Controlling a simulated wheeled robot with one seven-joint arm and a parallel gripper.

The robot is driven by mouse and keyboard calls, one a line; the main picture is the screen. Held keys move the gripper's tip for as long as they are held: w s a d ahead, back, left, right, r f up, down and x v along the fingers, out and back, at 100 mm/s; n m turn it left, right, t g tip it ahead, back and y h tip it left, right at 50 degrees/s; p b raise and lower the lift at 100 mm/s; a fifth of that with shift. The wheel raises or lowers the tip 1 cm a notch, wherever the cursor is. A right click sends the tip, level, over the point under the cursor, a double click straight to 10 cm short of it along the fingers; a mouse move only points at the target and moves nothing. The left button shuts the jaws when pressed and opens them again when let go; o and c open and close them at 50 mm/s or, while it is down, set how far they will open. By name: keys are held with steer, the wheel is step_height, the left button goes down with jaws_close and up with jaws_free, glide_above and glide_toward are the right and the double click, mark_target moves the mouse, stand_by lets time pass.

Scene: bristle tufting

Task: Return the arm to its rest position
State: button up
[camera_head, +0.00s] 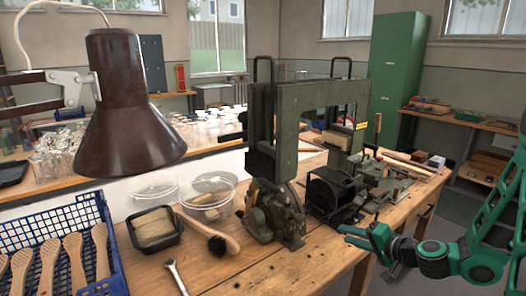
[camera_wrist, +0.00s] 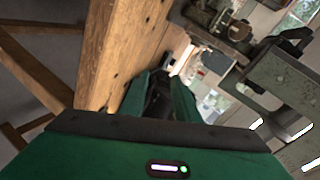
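My gripper (camera_head: 345,235) is at the end of my green arm, low beside the right front edge of the wooden workbench (camera_head: 290,268). Its two fingers point left in the head view. In the wrist view the green fingers (camera_wrist: 160,85) stand apart, with a dark area between them and no held object clearly visible. The bench edge (camera_wrist: 125,50) runs just left of the fingers in that view. My arm reaches in from the right of the head view.
A dark metal machine (camera_head: 290,110) stands on the bench behind the gripper. A blue crate (camera_head: 95,215) of wooden brush handles, a black tray (camera_head: 155,230), a brush (camera_head: 215,240), a wrench (camera_head: 176,278) and a brown lamp (camera_head: 125,110) are to the left. Floor shows right of the bench.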

steer(key=s+d+r+g+h, duration=0.2)
steer(key=s+d+r+g, duration=0.1)
steer(key=s, duration=0.9)
steer(key=s+d+r+n+g+h, duration=0.1)
steer(key=s+d+r+g, duration=0.3)
steer(key=s, duration=0.8)
steer(key=s+d+r+g+h, duration=0.3)
steer(key=s+d+r+g, duration=0.1)
steer(key=s, duration=0.9)
steer(key=shift+d+g+h, duration=0.3)
steer(key=shift+d+h, duration=0.1)
steer(key=shift+d, duration=0.1)
steer(key=shift+r, duration=0.1)
steer(key=shift+w+f, duration=0.25)
steer(key=shift+w, duration=0.35)
